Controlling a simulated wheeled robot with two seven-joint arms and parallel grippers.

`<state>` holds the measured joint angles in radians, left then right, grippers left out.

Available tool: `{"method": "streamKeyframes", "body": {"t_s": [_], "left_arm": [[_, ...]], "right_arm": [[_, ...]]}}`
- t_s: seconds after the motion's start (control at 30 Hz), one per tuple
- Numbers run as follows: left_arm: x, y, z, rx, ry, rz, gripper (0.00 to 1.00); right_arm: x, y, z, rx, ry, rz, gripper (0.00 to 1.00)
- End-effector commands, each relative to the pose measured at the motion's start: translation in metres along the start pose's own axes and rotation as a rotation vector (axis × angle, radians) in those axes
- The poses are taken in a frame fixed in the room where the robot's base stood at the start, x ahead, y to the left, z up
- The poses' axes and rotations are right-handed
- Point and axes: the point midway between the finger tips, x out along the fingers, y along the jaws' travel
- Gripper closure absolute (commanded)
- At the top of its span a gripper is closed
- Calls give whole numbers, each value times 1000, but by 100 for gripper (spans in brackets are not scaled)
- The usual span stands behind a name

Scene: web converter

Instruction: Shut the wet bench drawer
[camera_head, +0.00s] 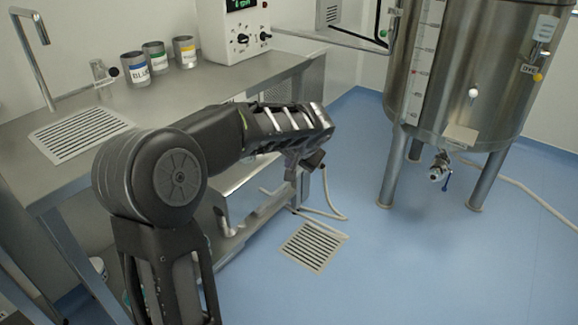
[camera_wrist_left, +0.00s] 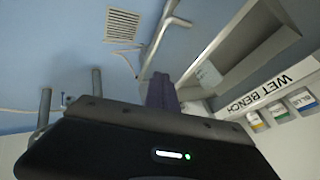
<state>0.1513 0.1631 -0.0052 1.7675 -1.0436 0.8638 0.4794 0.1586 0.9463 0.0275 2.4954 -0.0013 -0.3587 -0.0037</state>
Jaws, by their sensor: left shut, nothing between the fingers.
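The wet bench (camera_head: 200,88) is a steel table on the left in the head view. Its "WET BENCH" label (camera_wrist_left: 272,89) shows in the left wrist view. The drawer (camera_wrist_left: 232,57) appears pulled out below the bench top, beside a metal bar handle (camera_wrist_left: 157,46). My left gripper (camera_head: 313,161) is shut and empty, in front of the bench. Its dark fingers (camera_wrist_left: 162,92) appear apart from the handle in the wrist view. My right gripper is not in view.
Labelled cups (camera_head: 153,62), a faucet (camera_head: 35,50) and a white control box (camera_head: 232,32) stand on the bench. A steel tank (camera_head: 455,70) on legs stands at right. A floor grate (camera_head: 314,247) and hose (camera_head: 335,205) lie by the bench. Blue floor is free in front.

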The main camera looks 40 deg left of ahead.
Motion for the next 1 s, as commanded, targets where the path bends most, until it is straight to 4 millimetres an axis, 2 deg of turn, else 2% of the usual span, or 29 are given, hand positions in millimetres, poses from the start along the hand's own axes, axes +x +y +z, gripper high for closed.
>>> {"method": "streamKeyframes", "body": {"t_s": [0.5, 0.7, 1.0], "left_arm": [[79, 0, 1, 0, -2, 0, 100], [91, 0, 0, 0, 0, 1, 100], [92, 0, 0, 0, 0, 1, 100]], "right_arm": [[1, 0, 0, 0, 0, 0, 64], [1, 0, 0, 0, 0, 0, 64], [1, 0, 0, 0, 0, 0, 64]]}}
